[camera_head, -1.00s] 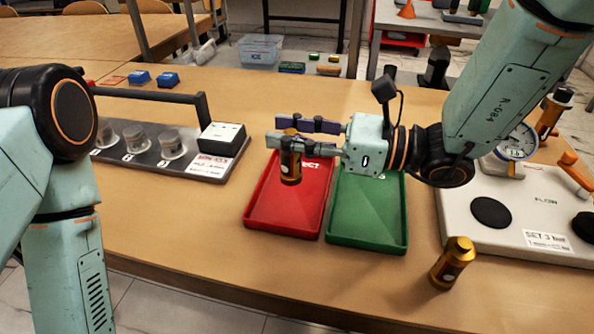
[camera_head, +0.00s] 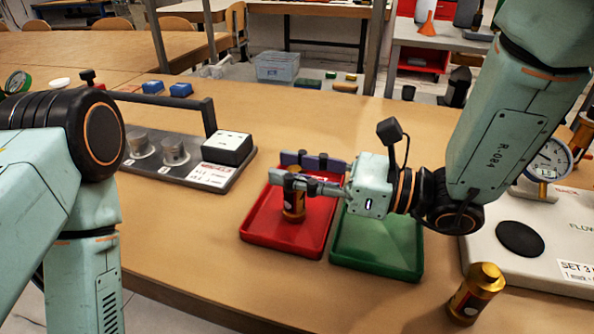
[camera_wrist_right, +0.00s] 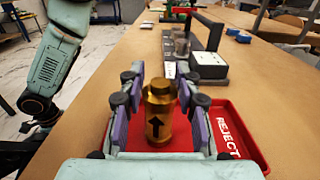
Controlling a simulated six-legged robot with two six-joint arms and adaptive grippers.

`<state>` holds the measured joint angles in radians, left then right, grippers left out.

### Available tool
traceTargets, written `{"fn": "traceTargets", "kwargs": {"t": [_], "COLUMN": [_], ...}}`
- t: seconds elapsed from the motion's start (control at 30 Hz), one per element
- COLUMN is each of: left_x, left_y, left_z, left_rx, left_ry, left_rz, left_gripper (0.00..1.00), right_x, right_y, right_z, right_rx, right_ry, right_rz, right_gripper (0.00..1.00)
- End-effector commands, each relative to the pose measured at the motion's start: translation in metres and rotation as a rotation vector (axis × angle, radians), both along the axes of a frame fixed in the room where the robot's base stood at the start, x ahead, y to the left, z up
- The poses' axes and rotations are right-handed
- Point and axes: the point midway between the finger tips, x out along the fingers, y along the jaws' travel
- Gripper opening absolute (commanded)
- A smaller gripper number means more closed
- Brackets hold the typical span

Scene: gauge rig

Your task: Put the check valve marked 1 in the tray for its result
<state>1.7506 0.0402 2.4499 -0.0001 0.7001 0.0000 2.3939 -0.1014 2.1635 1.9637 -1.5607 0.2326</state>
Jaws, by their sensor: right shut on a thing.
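My right gripper (camera_head: 302,174) is shut on a gold check valve (camera_head: 294,207), held upright over the red tray (camera_head: 262,232). In the right wrist view the valve (camera_wrist_right: 158,112) stands between the purple finger pads and shows a black arrow; I cannot read its number. The red tray is lettered REJECT in that view (camera_wrist_right: 252,150). The valve's base is low over the tray floor; I cannot tell if it touches. A green tray (camera_head: 380,250) lies right beside the red one, empty where visible. My left gripper is out of view.
Another gold valve (camera_head: 475,293) stands on the table at the front right. The white test rig (camera_head: 545,235) with a gauge (camera_head: 548,160) is at the right.

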Motion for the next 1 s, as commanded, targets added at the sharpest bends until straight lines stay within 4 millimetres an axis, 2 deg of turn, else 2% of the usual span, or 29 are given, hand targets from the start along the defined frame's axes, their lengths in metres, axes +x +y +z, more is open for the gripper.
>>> {"fn": "traceTargets", "kwargs": {"t": [0.17,0.2,0.47,1.0], "left_x": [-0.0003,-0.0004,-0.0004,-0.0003], "left_y": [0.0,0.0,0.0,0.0], "left_z": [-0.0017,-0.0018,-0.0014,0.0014], "left_rx": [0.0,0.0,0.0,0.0], "left_ry": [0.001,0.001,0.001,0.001], "left_rz": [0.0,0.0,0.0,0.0], "left_gripper": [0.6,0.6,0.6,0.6], "right_x": [-0.0012,-0.0014,-0.0013,0.001], "right_y": [0.001,0.001,0.0005,-0.0046], "right_z": [-0.0039,-0.0048,-0.004,0.0004], "right_rx": [0.0,-0.001,-0.001,0.0], "right_ry": [0.001,0.001,0.001,0.001], "right_rz": [0.001,0.001,0.001,0.003], "right_gripper": [0.0,0.34,0.56,0.56]}}
